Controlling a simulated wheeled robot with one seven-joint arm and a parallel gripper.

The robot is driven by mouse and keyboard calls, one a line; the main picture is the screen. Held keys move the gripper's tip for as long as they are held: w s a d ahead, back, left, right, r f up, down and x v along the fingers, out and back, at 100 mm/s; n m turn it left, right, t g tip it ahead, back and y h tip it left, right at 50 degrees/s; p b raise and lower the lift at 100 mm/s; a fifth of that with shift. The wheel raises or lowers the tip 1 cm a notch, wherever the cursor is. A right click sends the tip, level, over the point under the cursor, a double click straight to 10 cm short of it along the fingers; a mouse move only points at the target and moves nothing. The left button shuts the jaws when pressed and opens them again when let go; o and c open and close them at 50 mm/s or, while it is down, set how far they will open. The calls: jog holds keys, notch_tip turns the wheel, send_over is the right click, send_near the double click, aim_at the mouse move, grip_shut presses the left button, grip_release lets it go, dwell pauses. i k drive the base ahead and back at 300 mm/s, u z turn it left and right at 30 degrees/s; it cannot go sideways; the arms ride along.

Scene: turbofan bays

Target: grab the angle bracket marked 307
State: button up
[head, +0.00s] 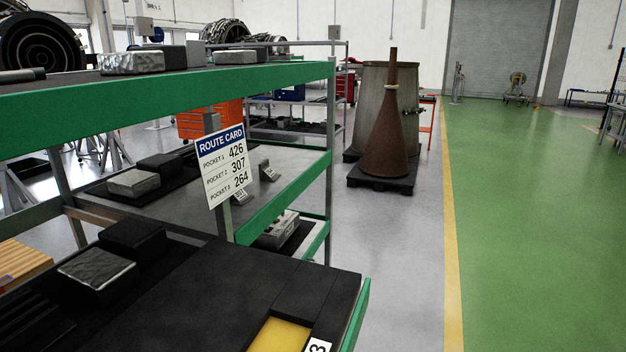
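Two small grey angle brackets stand on the middle shelf (215,178) of a green-edged rack. The nearer bracket (241,197) is partly behind the route card and has a white number tag, too small to read surely. The farther bracket (268,172) is behind it to the right; its number is not legible. The white route card (223,165) hangs on the rack and lists pocket 1 as 426, pocket 2 as 307 and pocket 3 as 264. My gripper is not in view.
A black tray (215,290) in front has a yellow pocket (281,335) beside a label 3. Metal blocks sit on the shelves. The green upper shelf edge (170,104) overhangs the middle shelf. A rusty cone (384,135) stands beyond. The green floor (530,220) at right is clear.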

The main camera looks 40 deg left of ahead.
aim_at(241, 198)
jog(key=u, duration=0.35)
jog(key=i, duration=1.35)
jog(key=u, duration=0.9)
